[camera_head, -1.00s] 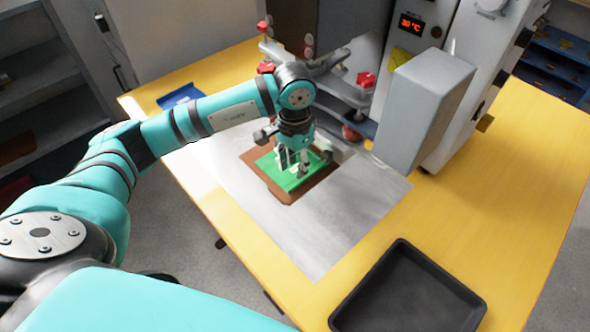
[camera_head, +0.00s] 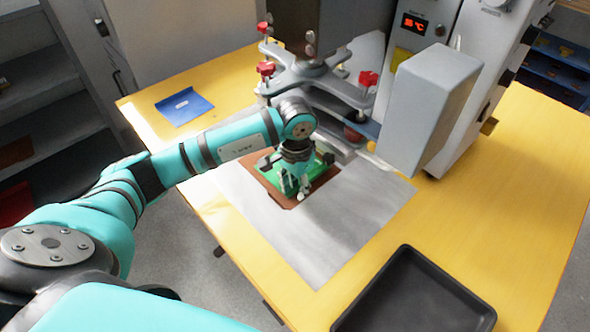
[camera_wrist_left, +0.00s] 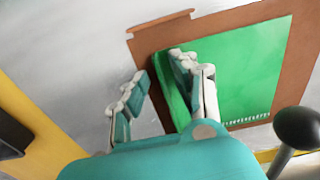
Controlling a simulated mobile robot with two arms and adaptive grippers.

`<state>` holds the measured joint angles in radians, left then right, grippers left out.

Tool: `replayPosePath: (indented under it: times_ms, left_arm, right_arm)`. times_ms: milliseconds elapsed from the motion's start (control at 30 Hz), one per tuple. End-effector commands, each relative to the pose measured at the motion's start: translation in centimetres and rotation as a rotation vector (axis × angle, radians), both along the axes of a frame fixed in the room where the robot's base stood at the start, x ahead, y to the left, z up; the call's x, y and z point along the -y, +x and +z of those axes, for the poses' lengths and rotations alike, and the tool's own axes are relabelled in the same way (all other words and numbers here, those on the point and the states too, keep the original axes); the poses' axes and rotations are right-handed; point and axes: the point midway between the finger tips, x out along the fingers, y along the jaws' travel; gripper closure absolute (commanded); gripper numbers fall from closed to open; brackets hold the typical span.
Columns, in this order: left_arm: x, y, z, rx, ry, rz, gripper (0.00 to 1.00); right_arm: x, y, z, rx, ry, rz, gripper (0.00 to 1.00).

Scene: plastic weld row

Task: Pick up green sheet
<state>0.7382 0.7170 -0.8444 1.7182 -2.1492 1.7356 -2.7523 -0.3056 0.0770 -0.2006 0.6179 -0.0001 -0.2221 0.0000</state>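The green sheet (camera_wrist_left: 240,75) lies on a brown board (camera_wrist_left: 145,32) on the metal plate. In the head view the green sheet (camera_head: 319,161) is partly hidden by my left gripper (camera_head: 294,191). In the wrist view my left gripper (camera_wrist_left: 160,92) is open, its two fingers apart at the sheet's left edge. One finger overlaps the green; the other is left of it, over bare metal. A darker green strip runs along that edge; I cannot tell whether it is shadow or a raised edge. Contact is unclear. My right gripper is not in view.
A grey metal plate (camera_head: 345,225) lies on the yellow table (camera_head: 520,190). A press with red knobs (camera_head: 368,78) and a grey box housing (camera_head: 430,105) stands behind. A black tray (camera_head: 415,300) is at front right, a blue sheet (camera_head: 184,106) at back left.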

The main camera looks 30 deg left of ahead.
Motion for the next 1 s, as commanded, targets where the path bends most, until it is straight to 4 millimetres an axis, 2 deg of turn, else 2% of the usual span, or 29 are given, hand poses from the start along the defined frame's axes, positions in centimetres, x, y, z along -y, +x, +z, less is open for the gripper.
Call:
replayPosePath:
  times_ms: [33, 167, 200, 633, 767, 933, 1000]
  left_arm:
    - [0.0, 0.0, 0.0, 0.000, 0.000, 0.000, 0.82]
    - [0.0, 0.0, 0.0, 0.000, 0.000, 0.000, 0.99]
    - [0.0, 0.0, 0.0, 0.000, 0.000, 0.000, 1.00]
    - [0.0, 0.0, 0.4, 0.001, 0.001, 0.000, 1.00]
    - [-0.1, 0.1, 1.6, 0.003, 0.002, -0.001, 1.00]
    - [-0.1, 0.1, 4.1, 0.003, 0.001, 0.000, 1.00]
    - [1.4, -0.8, 3.7, 0.000, -0.001, -0.007, 1.00]
  right_arm:
    - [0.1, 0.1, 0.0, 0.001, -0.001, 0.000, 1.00]
    - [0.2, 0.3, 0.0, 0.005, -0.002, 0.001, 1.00]
    - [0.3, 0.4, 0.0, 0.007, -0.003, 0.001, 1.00]
    - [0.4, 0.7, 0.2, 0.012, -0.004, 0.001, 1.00]
    - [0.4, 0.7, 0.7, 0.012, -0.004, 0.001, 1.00]
    - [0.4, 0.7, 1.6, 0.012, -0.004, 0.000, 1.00]
    - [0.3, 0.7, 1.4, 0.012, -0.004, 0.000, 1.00]
